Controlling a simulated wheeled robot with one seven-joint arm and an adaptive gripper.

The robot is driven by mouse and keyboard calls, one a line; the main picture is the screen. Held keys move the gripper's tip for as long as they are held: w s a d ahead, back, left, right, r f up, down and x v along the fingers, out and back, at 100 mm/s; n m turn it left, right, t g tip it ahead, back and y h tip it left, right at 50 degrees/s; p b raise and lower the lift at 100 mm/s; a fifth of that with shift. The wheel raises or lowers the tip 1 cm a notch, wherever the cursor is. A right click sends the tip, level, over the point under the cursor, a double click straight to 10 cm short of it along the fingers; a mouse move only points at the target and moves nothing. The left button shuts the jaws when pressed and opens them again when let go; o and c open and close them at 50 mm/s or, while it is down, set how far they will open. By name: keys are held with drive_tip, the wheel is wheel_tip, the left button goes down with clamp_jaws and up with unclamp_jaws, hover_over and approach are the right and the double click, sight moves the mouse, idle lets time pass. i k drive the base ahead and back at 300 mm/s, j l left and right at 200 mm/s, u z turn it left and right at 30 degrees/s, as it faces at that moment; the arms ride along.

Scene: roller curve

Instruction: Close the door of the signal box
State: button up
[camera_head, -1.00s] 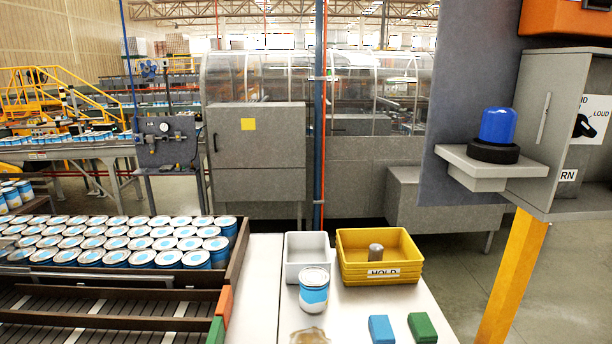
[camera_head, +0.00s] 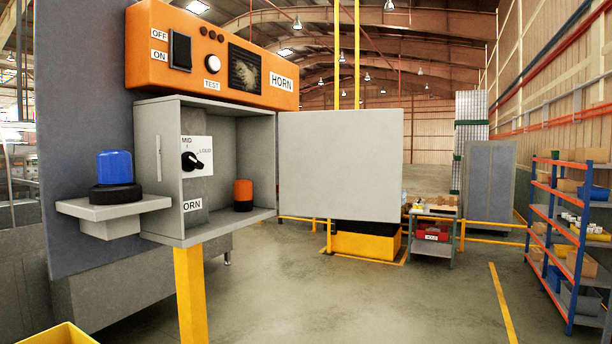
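The signal box (camera_head: 208,103) is a grey open-fronted box under an orange panel marked HORN, left of centre. Its door (camera_head: 340,166), a plain grey panel, stands wide open, swung out to the right of the box. Inside are a black knob (camera_head: 192,161) on a white MID/LOUD dial plate and an orange beacon (camera_head: 243,195) on the floor of the box. A thin upright light bar (camera_head: 159,153) shows on the box's left side. My gripper is not in view.
A blue lamp (camera_head: 115,168) stands on a grey shelf left of the box. A yellow post (camera_head: 190,290) holds the box up. A yellow bin corner (camera_head: 62,335) shows at bottom left. Bare floor (camera_head: 370,305) lies in front. A blue-and-orange rack (camera_head: 545,235) stands at right.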

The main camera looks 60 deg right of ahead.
sight(346, 164)
drive_tip(key=l+u, duration=0.3)
drive_tip(key=u, duration=0.15)
drive_tip(key=k+l+u, duration=0.1)
drive_tip(key=l+u, duration=0.2)
drive_tip(key=u, duration=0.15)
drive_tip(key=k+l+u, duration=0.15)
drive_tip(key=l, duration=0.4)
drive_tip(key=k+l+u, duration=0.15)
drive_tip(key=k+l, duration=0.2)
drive_tip(key=l, duration=0.2)
drive_tip(key=k+l+u, duration=0.15)
drive_tip(key=k+l, duration=0.15)
drive_tip(key=l, duration=0.2)
drive_tip(key=k+l+u, duration=0.15)
drive_tip(key=k+l, duration=0.15)
drive_tip(key=l, duration=0.15)
drive_tip(key=k+l, duration=0.3)
drive_tip(key=l, duration=0.15)
drive_tip(key=k+l, duration=0.65)
drive_tip(key=l, duration=0.2)
